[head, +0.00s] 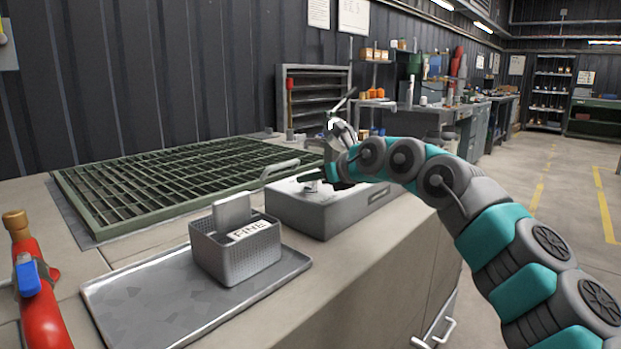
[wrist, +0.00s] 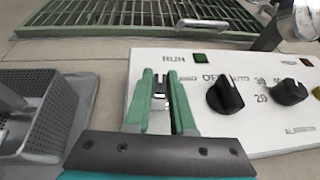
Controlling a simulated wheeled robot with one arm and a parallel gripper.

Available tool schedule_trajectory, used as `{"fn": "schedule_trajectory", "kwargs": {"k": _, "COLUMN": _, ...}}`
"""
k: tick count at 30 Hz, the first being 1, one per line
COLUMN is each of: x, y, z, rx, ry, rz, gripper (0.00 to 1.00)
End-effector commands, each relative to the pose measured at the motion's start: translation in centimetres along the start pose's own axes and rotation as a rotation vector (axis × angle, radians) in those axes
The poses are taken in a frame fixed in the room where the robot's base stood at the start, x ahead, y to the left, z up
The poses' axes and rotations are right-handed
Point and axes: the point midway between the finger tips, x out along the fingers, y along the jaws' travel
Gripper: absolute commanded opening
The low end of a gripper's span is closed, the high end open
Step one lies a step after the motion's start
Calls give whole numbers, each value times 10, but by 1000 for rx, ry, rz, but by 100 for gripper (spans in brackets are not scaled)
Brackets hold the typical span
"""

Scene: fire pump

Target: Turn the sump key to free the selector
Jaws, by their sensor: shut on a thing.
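The control box (head: 318,218) is grey and sits on the bench; its white panel (wrist: 222,62) fills much of the wrist view. My gripper (wrist: 160,76) is over the panel's left part, its green fingers shut on a small metallic piece, seemingly the sump key (wrist: 159,89). The fingers hide most of it, so its angle is unclear. To the right is the black selector knob (wrist: 225,96), with OFF and AUTO marked above it. In the head view my gripper (head: 331,172) is at the box top, and the key cannot be made out.
A second black knob (wrist: 289,92), a green lamp (wrist: 197,57) and a red lamp (wrist: 306,62) are on the panel. A mesh basket (head: 236,258) marked FINE stands on a metal tray (head: 130,318). A green grating (head: 170,180) lies behind. A red pipe (head: 42,310) stands left.

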Motion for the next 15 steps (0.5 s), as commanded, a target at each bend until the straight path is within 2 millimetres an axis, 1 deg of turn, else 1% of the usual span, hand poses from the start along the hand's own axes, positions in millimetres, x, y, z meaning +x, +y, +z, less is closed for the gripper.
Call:
{"fn": "schedule_trajectory", "kwargs": {"k": 1, "x": -1, "y": 0, "z": 3, "rx": -1, "ry": -5, "rz": -2, "gripper": 0}}
{"fn": "schedule_trajectory", "kwargs": {"k": 6, "x": -1, "y": 0, "z": 3, "rx": -1, "ry": -6, "rz": -2, "gripper": 0}}
{"fn": "schedule_trajectory", "kwargs": {"k": 7, "x": -2, "y": 0, "z": 3, "rx": -1, "ry": -6, "rz": -2, "gripper": 25}}
{"fn": "schedule_trajectory", "kwargs": {"k": 12, "x": -1, "y": 0, "z": 2, "rx": 0, "ry": -4, "rz": -2, "gripper": 44}}
{"fn": "schedule_trajectory", "kwargs": {"k": 15, "x": -1, "y": 0, "z": 2, "rx": 0, "ry": -3, "rz": -2, "gripper": 52}}
